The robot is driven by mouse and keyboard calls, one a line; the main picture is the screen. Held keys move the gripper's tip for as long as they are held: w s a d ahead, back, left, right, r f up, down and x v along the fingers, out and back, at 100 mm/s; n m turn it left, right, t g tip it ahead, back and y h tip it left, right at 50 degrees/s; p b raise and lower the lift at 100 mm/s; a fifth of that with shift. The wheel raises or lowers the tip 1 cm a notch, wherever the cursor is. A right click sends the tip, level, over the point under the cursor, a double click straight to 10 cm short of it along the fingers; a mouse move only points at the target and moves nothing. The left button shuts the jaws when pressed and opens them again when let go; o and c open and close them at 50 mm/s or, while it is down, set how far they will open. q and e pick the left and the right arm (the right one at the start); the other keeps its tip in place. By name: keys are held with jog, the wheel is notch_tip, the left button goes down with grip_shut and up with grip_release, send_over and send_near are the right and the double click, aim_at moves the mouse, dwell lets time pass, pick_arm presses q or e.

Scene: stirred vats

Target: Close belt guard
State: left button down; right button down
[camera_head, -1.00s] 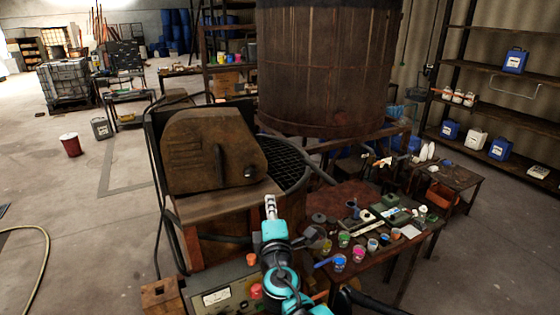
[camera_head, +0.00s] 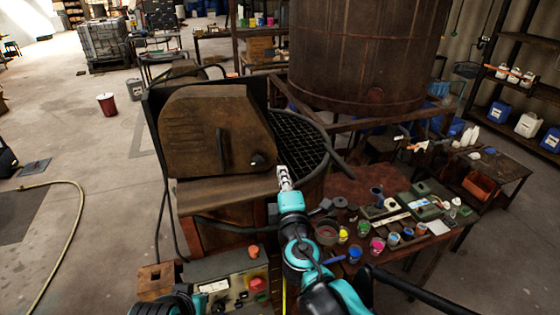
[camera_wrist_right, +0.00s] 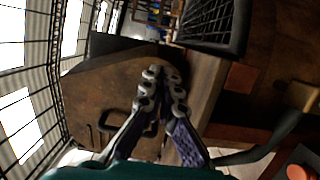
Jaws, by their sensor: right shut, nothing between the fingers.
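The belt guard (camera_head: 190,130) is a brown, rust-stained metal cover with a dark bar handle (camera_head: 222,150) and a small knob at its lower right. It stands upright behind a flat brown ledge (camera_head: 220,192), left of the round vat grating. My right gripper (camera_head: 283,172) is shut and empty, just right of the guard's lower right corner, apart from the handle. My left gripper is out of view; only a bit of teal and black arm shows at the bottom.
The vat's black grating (camera_head: 300,145) lies right of the guard. A control box (camera_head: 232,280) with red buttons sits below the ledge. A bench (camera_head: 395,250) with several paint jars is at the right. Open floor lies left.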

jog(key=w, duration=0.2)
jog(key=w+a, duration=0.1)
jog(key=w, duration=0.2)
jog(key=shift+r, duration=0.1)
jog(key=shift+w+d, duration=0.1)
jog(key=shift+w, duration=0.35)
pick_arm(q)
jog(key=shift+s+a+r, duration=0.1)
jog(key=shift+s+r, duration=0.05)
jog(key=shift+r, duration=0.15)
pick_arm(e)
jog(key=shift+s, duration=0.1)
